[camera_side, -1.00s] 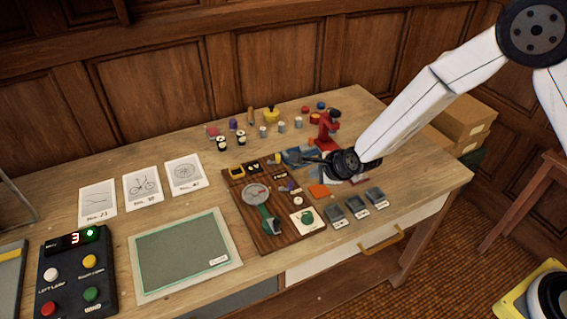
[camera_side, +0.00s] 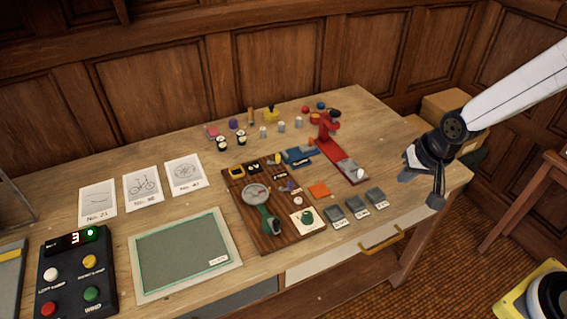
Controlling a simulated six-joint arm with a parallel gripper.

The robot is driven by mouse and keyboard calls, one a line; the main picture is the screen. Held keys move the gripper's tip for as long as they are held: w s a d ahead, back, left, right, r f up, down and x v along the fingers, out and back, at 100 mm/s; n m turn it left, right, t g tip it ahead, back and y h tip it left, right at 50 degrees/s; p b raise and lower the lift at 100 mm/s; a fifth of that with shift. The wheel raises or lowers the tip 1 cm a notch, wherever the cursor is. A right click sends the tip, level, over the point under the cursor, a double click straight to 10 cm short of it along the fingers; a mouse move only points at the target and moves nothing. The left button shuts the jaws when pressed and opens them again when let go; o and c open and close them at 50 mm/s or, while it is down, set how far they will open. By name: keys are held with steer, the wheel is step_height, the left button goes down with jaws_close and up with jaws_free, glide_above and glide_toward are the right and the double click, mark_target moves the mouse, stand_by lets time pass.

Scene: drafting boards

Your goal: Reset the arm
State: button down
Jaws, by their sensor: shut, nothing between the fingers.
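My gripper (camera_side: 422,188) is at the right end of the wooden table (camera_side: 318,258), above the tabletop near its right edge. Its dark fingers point down and to the left, are shut, and hold nothing. My white arm reaches in from the upper right. The gripper is apart from the objects on the table. The closest is a red tool (camera_side: 336,150) with a long base, to its left.
A wooden board (camera_side: 262,236) with small parts lies mid-table, with several grey trays (camera_side: 356,209) beside it. A green drawing panel (camera_side: 183,253), cards (camera_side: 142,186) and a button box (camera_side: 75,275) are left. Cardboard boxes (camera_side: 445,102) stand behind the arm.

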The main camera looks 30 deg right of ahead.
steer(key=s+d+r+n+g, duration=0.1)
steer(key=s+d+n, duration=0.1)
steer(key=s+n, duration=0.3)
steer(key=shift+s+d, duration=0.4)
steer(key=shift+s, duration=0.45)
